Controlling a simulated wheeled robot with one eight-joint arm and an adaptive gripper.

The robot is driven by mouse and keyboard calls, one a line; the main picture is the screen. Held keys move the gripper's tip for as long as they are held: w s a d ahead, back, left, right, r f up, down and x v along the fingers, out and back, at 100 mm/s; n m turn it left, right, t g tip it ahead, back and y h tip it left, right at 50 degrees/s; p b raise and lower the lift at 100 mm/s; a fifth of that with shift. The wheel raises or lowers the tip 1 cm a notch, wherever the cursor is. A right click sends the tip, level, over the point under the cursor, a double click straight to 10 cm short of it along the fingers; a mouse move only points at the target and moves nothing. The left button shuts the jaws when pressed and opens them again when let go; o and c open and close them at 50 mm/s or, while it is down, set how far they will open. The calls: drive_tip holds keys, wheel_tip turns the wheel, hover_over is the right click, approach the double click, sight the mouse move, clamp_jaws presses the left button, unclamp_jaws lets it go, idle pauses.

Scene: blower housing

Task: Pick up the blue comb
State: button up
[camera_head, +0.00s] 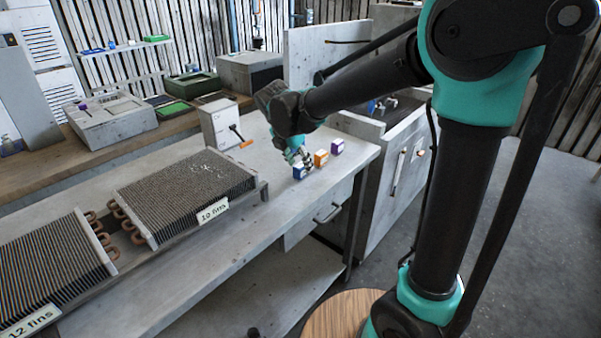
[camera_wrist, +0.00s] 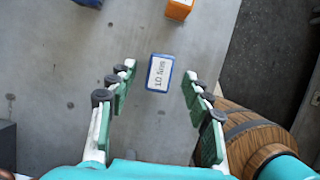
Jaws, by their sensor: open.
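The blue comb is a small blue block (camera_wrist: 160,73) with a white label reading "10 fins", on the grey bench top in the wrist view. In the head view the blue comb (camera_head: 299,172) is at the near end of a short row, partly hidden by my gripper. My gripper (camera_wrist: 160,76) is open, its green-padded fingers on both sides of the comb in the picture. No contact shows; the height gap is hard to tell. In the head view my gripper (camera_head: 300,160) points down at the comb.
An orange comb (camera_head: 321,158) and a purple comb (camera_head: 337,146) stand beyond the blue one. The orange comb also shows in the wrist view (camera_wrist: 179,9). A grey box (camera_head: 219,124) with an orange-tipped handle and a finned coil (camera_head: 185,190) lie to the left.

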sight(299, 166)
drive_tip(key=x, duration=0.3)
drive_tip(key=shift+f, duration=0.15)
clamp_jaws()
